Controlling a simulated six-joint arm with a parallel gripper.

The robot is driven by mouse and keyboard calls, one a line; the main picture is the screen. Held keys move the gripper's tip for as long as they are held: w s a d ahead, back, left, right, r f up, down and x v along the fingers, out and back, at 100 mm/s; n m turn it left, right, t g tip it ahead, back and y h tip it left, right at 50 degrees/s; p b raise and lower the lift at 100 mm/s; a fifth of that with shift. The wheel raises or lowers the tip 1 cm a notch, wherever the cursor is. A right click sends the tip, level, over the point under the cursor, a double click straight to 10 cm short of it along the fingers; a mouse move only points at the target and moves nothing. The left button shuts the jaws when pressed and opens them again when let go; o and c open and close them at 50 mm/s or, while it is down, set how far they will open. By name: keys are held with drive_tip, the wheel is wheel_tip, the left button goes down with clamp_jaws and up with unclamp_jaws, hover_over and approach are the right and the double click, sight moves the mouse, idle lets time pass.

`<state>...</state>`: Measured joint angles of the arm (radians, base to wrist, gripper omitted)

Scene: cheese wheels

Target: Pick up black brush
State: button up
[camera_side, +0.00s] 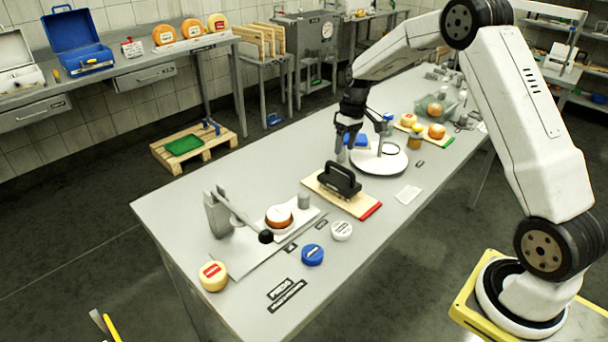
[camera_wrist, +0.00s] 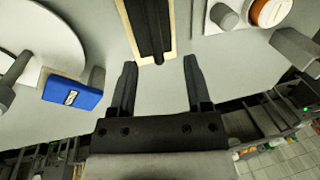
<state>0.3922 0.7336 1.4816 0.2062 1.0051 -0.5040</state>
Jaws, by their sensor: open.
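The black brush (camera_side: 341,180), a block with a raised handle, lies on a wooden board (camera_side: 322,190) with a red end near the middle of the table. In the wrist view the brush (camera_wrist: 150,22) shows at the top centre, cut off by the frame edge, on its pale board (camera_wrist: 172,35). My gripper (camera_side: 348,146) is above the table, behind the brush in the side view. In the wrist view my gripper (camera_wrist: 160,66) is open and empty, its fingers pointing toward the brush and apart from it.
A white round turntable (camera_side: 372,163) and a blue box (camera_wrist: 72,93) stand close to my gripper. A lever device (camera_side: 220,215) with a cheese wheel (camera_side: 279,218) is at the near end. A blue tub (camera_side: 312,255) and white tub (camera_side: 342,231) stand in front of the board.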

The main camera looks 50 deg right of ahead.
sight(341, 169)
drive_tip(key=shift+w+d+f, duration=0.1)
drive_tip(key=shift+w+d, duration=0.05)
drive_tip(key=shift+d, duration=0.2)
drive_tip(key=shift+f, duration=0.1)
drive_tip(key=shift+a+f, duration=0.15)
drive_tip(key=shift+f, duration=0.45)
drive_tip(key=shift+a+f, duration=0.15)
drive_tip(key=shift+f, duration=0.45)
drive_tip(key=shift+f, duration=0.1)
drive_tip(key=shift+a+f, duration=0.25)
drive_tip(key=shift+f, duration=1)
drive_tip(key=shift+a+f, duration=0.2)
drive_tip(key=shift+f, duration=1)
clamp_jaws()
